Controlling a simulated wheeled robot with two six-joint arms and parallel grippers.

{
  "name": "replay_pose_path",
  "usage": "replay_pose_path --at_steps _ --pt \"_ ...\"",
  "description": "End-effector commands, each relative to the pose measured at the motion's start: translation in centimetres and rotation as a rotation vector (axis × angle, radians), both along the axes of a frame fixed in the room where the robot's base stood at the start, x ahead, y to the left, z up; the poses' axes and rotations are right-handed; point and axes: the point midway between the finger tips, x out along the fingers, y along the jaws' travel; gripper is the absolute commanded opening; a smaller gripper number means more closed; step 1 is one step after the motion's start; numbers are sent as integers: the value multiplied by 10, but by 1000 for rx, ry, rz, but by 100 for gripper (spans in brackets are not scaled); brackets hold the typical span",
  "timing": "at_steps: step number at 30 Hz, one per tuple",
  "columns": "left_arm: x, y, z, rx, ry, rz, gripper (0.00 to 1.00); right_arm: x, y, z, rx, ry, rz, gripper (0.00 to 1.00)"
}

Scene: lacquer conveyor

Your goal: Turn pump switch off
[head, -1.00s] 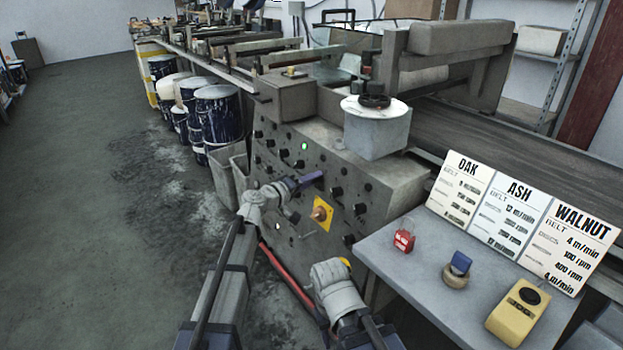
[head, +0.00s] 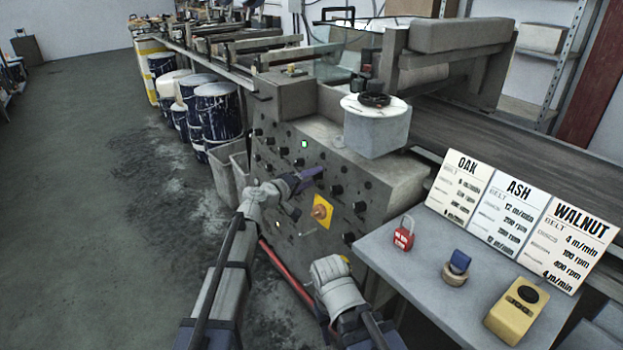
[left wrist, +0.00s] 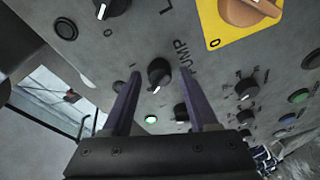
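The pump switch (left wrist: 158,74) is a dark round knob with a ridge, beside the printed word PUMP on the grey panel in the left wrist view. Its exact setting is hard to read. My left gripper (left wrist: 160,78) is open, its two purple fingers on either side of the knob in that view. I cannot tell whether they touch it. In the head view my left gripper (head: 308,178) is at the panel front, and it hides the knob there. My right arm is at the bottom middle, but its fingers do not show.
The control panel (head: 281,160) has several other black knobs and a lit green lamp (head: 304,144). An orange rotary switch on a yellow plate (head: 322,211) is close to the right of my left gripper. A table (head: 400,275) at right holds a red padlock (head: 403,238) and cards.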

Motion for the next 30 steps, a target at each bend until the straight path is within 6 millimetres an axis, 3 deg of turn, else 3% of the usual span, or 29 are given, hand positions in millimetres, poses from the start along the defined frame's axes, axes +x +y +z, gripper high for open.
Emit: replay_pose_path --at_steps 14,30 --pt "-6 5 2 0 0 -1 68 0 0 2 0 0 0 50" --pt "-57 52 13 0 0 1 68 0 1 13 2 1 -1 50"
